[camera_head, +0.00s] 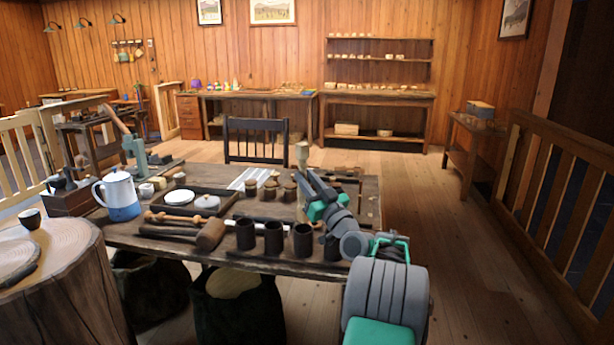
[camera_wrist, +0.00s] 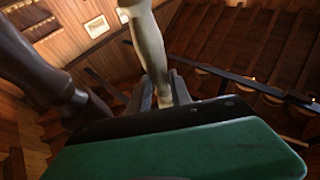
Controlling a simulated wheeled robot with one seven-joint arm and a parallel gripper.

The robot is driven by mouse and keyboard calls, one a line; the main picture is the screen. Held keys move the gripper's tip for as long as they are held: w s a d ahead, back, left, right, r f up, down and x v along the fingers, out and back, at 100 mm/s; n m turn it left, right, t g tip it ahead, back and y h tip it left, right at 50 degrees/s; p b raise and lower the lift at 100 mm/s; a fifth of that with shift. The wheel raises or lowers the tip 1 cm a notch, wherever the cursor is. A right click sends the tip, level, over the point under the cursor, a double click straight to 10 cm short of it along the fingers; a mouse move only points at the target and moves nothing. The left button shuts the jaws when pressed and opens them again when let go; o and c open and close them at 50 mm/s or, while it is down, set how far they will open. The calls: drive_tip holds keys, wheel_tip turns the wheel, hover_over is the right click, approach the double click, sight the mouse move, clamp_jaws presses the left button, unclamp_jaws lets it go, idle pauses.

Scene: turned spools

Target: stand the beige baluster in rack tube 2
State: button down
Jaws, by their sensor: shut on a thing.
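The beige baluster (camera_head: 302,154) stands up out of my gripper (camera_head: 308,175) above the table in the head view. In the wrist view my gripper (camera_wrist: 162,95) is shut on the lower part of the beige baluster (camera_wrist: 150,48), which runs up past the top edge. The rack (camera_head: 262,258) along the table's front edge carries several dark upright tubes, such as one at its left end (camera_head: 245,234) and one nearer my arm (camera_head: 302,240). My arm partly hides the rightmost tube. No tube numbers are readable.
The table (camera_head: 140,232) also bears a mallet (camera_head: 210,235), a blue-and-white pot (camera_head: 119,195), a dark tray (camera_head: 222,208) with white lids and several small brown pieces (camera_head: 270,190) behind the tubes. A large dark turned piece (camera_wrist: 38,70) fills the wrist view's left side.

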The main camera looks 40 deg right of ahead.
drive_tip(key=shift+f+b, duration=0.4)
drive_tip(key=shift+b, duration=0.95)
drive_tip(key=shift+f, duration=0.15)
drive_tip(key=shift+f+b, duration=0.5)
drive_tip(key=shift+b, duration=0.45)
drive_tip(key=shift+f, duration=0.1)
drive_tip(key=shift+f+b, duration=1.15)
drive_tip(key=shift+b, duration=0.3)
drive_tip(key=shift+f, duration=0.15)
wheel_tip(320, 180, down, 3)
drive_tip(key=b, duration=0.4)
